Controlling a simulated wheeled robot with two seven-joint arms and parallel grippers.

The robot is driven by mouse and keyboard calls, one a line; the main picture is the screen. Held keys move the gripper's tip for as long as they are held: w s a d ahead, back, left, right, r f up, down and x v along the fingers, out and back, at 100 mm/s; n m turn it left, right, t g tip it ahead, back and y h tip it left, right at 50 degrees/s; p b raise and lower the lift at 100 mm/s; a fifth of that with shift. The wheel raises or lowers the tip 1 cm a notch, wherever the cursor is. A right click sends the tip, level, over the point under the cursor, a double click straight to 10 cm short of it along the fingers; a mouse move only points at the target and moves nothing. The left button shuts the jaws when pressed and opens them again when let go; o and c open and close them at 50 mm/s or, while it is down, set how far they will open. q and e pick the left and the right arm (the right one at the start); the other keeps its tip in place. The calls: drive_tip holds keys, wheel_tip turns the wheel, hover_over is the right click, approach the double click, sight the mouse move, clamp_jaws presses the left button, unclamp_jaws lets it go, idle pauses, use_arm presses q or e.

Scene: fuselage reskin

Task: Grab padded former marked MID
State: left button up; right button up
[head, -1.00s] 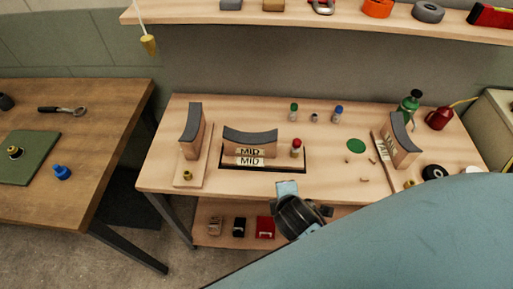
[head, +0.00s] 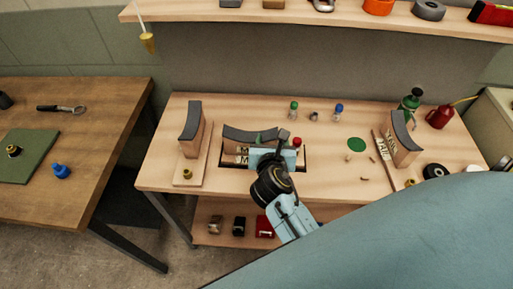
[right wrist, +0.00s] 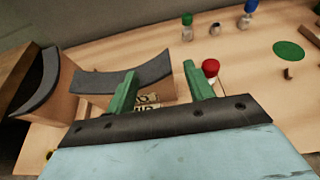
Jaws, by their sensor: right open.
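The padded former marked MID (head: 238,133) stands on the bench, a pale wooden block with a dark curved pad on top. It also shows in the right wrist view (right wrist: 118,76), left of centre and partly behind a finger. Its MID label is mostly hidden by my arm in the head view. My right gripper (head: 272,138) is above the former's right part. In the right wrist view its two green fingers (right wrist: 160,88) are apart, with nothing held between them. I cannot tell whether a finger touches the former. My left gripper is not in view.
A red-capped bottle (head: 298,143) stands close to the right of my gripper. Another padded former (head: 191,125) stands left on a board, and a third (head: 403,140) stands right. Green-capped (head: 293,110) and blue-capped (head: 338,112) bottles stand behind. A shelf (head: 200,14) overhangs the back.

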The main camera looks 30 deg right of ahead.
sight(272, 131)
drive_tip(key=b+x, duration=0.1)
drive_tip(key=x, duration=0.6)
drive_tip(key=shift+w+d+r, duration=0.1)
drive_tip(key=shift+r, duration=0.1)
clamp_jaws()
drive_tip(key=shift+r, duration=0.1)
